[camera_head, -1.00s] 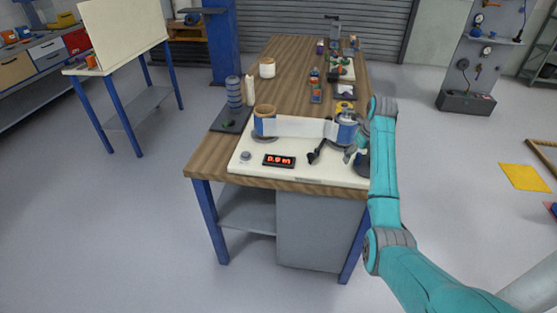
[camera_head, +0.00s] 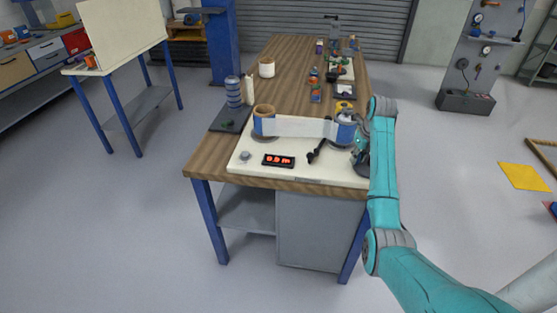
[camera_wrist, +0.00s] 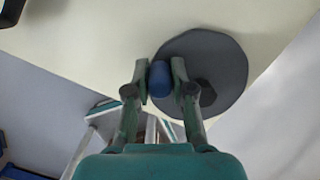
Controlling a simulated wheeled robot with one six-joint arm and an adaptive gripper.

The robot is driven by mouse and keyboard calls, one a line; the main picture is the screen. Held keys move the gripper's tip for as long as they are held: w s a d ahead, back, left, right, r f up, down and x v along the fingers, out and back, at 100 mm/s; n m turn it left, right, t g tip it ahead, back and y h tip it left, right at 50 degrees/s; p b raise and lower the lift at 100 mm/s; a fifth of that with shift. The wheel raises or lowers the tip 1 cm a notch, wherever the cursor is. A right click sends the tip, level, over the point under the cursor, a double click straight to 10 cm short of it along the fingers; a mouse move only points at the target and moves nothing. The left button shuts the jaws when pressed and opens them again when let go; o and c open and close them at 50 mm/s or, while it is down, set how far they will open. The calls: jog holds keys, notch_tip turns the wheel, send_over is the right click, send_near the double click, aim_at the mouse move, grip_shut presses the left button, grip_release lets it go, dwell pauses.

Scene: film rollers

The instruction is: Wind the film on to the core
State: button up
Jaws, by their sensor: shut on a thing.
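A pale winding board (camera_head: 245,170) lies on the near end of the wooden bench. A brown-rimmed roller with a blue band (camera_head: 264,122) stands on its left, and a blue-grey roller (camera_head: 346,130) on its right. A whitish strip of film (camera_head: 300,127) spans between them. A red-lit display (camera_head: 278,160) seems to read 0.6 m. My gripper (camera_wrist: 160,80) is shut on a blue knob (camera_wrist: 161,78) at the edge of a dark grey disc (camera_wrist: 208,70). In the head view my arm partly hides the board's right end.
A black lever (camera_head: 316,152) and a small round knob (camera_head: 245,155) sit on the board. A dark stand with stacked blue-grey rings (camera_head: 233,92) is at the left. A white roll (camera_head: 267,68) and several small items stand farther back.

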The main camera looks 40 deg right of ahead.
jog(key=shift+s+a+r, duration=0.15)
jog(key=shift+s+a, duration=0.4)
jog(key=shift+s, duration=0.25)
jog(key=shift+s+a, duration=0.1)
jog(key=shift+s, duration=0.1)
jog(key=o, duration=1.7)
jog(key=shift+s, duration=0.1)
